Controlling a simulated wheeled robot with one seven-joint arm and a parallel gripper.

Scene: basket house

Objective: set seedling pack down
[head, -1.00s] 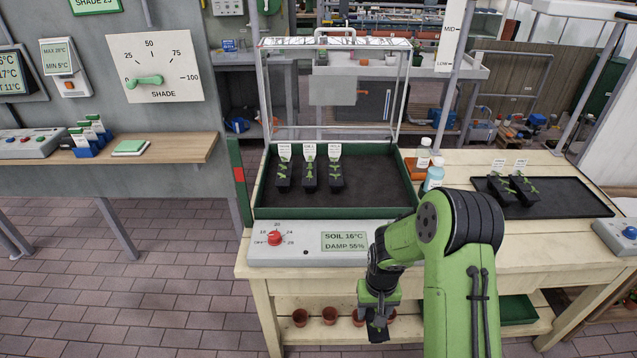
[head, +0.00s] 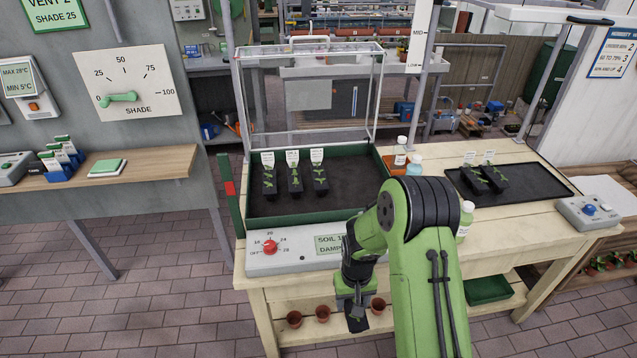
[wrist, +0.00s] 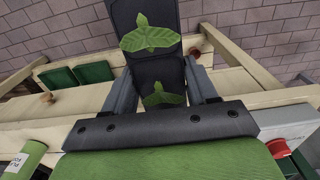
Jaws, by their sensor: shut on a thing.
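My gripper (head: 352,308) hangs low in front of the workbench, with its fingers pointing down. In the wrist view my gripper (wrist: 165,95) is shut on a black seedling pack (wrist: 150,14) with green leaves. In the head view the held pack (head: 357,323) shows only as a small dark shape below the fingers. Three other seedling packs (head: 295,180) with white labels stand at the left of the dark soil bed in the green propagator tray (head: 245,205). Two more packs (head: 485,178) stand on the black tray (head: 550,190) at the right.
The propagator's clear lid (head: 305,95) stands raised behind the bed. The soil's middle and right are bare. Bottles (head: 400,152) stand between the trays. A control panel (head: 290,258) with a red knob fronts the bed. Clay pots (head: 294,319) sit on the lower shelf.

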